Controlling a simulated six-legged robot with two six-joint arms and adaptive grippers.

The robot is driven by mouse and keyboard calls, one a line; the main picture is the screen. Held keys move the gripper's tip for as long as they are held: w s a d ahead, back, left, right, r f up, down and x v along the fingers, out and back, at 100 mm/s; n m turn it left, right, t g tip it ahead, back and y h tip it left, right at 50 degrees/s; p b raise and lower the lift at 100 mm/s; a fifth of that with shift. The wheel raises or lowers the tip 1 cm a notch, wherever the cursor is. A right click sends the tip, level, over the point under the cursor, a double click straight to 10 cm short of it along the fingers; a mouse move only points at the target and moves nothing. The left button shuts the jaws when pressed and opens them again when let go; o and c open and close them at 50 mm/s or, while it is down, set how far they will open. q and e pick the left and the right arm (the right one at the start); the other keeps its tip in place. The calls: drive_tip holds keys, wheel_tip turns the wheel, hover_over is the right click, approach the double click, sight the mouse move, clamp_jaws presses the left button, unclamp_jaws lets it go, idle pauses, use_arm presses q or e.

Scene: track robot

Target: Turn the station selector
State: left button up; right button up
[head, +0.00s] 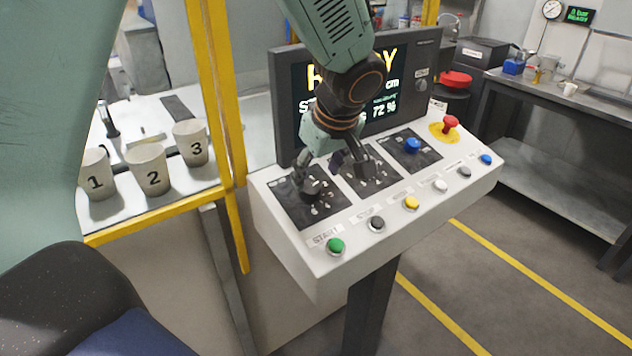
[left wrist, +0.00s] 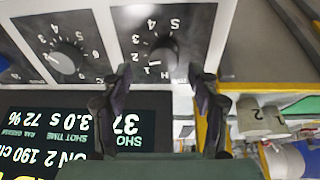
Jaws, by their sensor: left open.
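The control console (head: 285,225) has three dark dial plates on its sloping top. The left dial has a dark knob (head: 311,188) ringed by numbers. In the left wrist view this knob (left wrist: 163,52) appears upside down, with digits up to 5 around it; its exact pointing is hard to read. My left gripper (head: 333,166) is open just over the left and middle dials. In the left wrist view its two fingertips (left wrist: 160,76) stand apart on either side of the knob's near edge, with nothing clasped. Contact with the knob cannot be told. My right gripper is not in view.
A neighbouring numbered dial (left wrist: 66,58) is close by. A screen (head: 388,85) stands behind the console. Coloured buttons line its front, including green (head: 336,245), and a red stop button (head: 450,122) is at right. Yellow posts (head: 213,90) and numbered cups (head: 148,168) are at left.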

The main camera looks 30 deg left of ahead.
sight(311, 188)
use_arm(q)
drive_tip(key=shift+x, duration=0.8)
drive_tip(key=shift+s+a+f, duration=0.3)
drive_tip(key=shift+s+f, duration=0.15)
drive_tip(key=shift+f, duration=0.3)
drive_tip(key=shift+w+a+f, duration=0.15)
drive_tip(key=shift+w+f, duration=0.25)
drive_tip(key=shift+w, duration=0.1)
drive_tip(key=shift+s+r, duration=0.25)
drive_tip(key=shift+s, duration=0.15)
drive_tip(key=c, duration=0.5)
drive_tip(key=shift+w+f, duration=0.15)
drive_tip(key=shift+w, duration=0.1)
drive_tip(key=c, duration=0.4)
drive_tip(key=shift+s, duration=0.1)
drive_tip(key=shift+c, duration=1.4)
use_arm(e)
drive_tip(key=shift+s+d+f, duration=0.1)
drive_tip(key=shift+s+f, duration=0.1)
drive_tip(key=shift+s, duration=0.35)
